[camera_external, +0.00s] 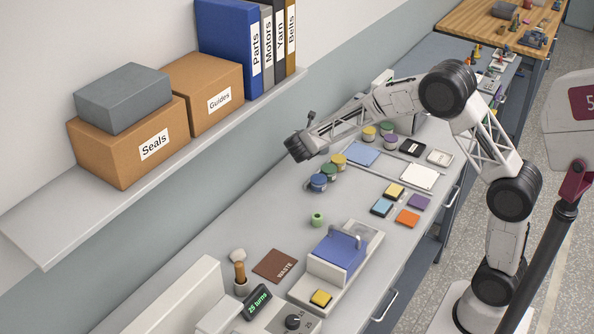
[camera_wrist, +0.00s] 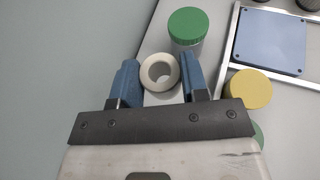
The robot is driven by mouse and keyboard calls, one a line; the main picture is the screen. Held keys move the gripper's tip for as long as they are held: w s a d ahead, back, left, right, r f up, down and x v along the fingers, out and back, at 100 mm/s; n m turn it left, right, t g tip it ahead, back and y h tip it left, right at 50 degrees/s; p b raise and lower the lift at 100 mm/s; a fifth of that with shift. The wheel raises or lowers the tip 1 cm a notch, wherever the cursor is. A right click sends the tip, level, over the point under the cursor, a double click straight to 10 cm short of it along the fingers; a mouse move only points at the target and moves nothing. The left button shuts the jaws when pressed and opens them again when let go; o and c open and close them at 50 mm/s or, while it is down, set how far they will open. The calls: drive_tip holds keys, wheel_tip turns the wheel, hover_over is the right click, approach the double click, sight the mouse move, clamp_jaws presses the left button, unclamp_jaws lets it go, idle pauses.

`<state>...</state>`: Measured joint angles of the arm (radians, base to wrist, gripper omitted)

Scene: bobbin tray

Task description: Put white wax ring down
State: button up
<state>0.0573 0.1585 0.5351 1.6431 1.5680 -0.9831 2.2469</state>
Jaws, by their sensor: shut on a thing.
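The white wax ring (camera_wrist: 147,75) shows in the wrist view between the two blue fingers of my gripper (camera_wrist: 160,70). The fingers are shut on it from its left and right sides, and its round hole faces the camera. In the external view my gripper (camera_external: 298,148) is at the wall side of the bench, near the lidded jars. The ring cannot be made out there. How high the ring is above the bench is hard to tell.
A green-lidded jar (camera_wrist: 188,25) stands just beyond the ring, and a yellow-lidded jar (camera_wrist: 250,88) is to the right. A blue panel (camera_wrist: 270,40) lies in a pale frame. The bench (camera_external: 255,222) is clear around a green ring (camera_external: 318,219). A brown WASTE mat (camera_external: 275,265) lies nearer.

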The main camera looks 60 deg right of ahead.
hover_over(308, 165)
drive_tip(key=shift+f, duration=3.05)
drive_tip(key=shift+f, duration=1.9)
drive_tip(key=o, duration=0.9)
drive_tip(key=shift+f, duration=0.1)
drive_tip(key=shift+a, duration=0.1)
drive_tip(key=shift+s+a+r, duration=0.2)
drive_tip(key=shift+a+r, duration=0.25)
drive_tip(key=shift+a, duration=0.1)
drive_tip(key=v, duration=1)
drive_tip(key=shift+s+a, duration=0.2)
drive_tip(key=shift+a, duration=0.1)
